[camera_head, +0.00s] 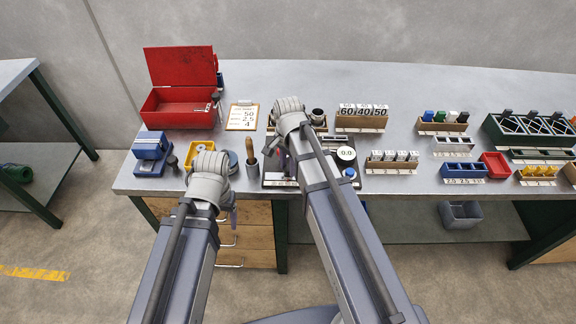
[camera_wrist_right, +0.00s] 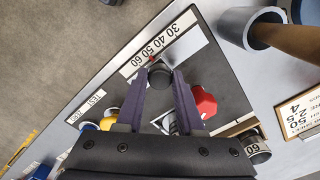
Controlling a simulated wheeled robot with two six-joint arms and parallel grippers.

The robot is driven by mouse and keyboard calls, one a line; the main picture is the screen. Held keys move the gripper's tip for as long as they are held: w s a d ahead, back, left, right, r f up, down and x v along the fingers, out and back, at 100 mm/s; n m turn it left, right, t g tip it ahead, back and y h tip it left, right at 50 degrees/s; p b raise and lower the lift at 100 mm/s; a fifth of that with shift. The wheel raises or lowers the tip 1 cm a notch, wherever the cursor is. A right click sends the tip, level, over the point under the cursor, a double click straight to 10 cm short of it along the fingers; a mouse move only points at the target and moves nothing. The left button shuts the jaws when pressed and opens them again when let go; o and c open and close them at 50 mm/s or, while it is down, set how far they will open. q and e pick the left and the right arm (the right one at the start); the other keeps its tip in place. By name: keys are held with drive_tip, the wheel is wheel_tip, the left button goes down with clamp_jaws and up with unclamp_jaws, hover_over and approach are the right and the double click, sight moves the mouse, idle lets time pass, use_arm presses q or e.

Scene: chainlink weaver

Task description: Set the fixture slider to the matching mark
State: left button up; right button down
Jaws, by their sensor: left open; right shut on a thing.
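The fixture (camera_head: 352,183) is a dark board on the bench, partly hidden by my right arm. In the right wrist view its white scale strip (camera_wrist_right: 128,70) reads 30, 40, 50, 60. The dark slider knob (camera_wrist_right: 159,77) is between the fingers of my right gripper (camera_wrist_right: 160,80), which is shut on it. A small red pointer (camera_wrist_right: 152,59) at the knob appears close to the 50 mark; exact alignment is too small to tell. The clipboard card (camera_head: 242,117) reads 50, 2.5, 4. My left gripper (camera_head: 228,210) is open by the bench's front edge, mostly hidden behind its arm.
A red octagonal knob (camera_wrist_right: 203,103) is close beside my right finger. A round gauge reading 0.0 (camera_head: 346,154) and a blue button (camera_head: 350,172) are at the fixture's right. A cup with a wooden handle (camera_head: 251,168) stands left of it. A red toolbox (camera_head: 180,107) is at back left.

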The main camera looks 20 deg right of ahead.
drive_tip(key=shift+a, duration=0.1)
drive_tip(key=a, duration=0.2)
drive_tip(key=w+a, duration=0.1)
drive_tip(key=a, duration=0.1)
drive_tip(key=shift+w+a, duration=0.15)
drive_tip(key=shift+a, duration=0.1)
drive_tip(key=c, duration=0.6)
unclamp_jaws()
drive_tip(key=shift+a, duration=0.1)
drive_tip(key=shift+o, duration=0.4)
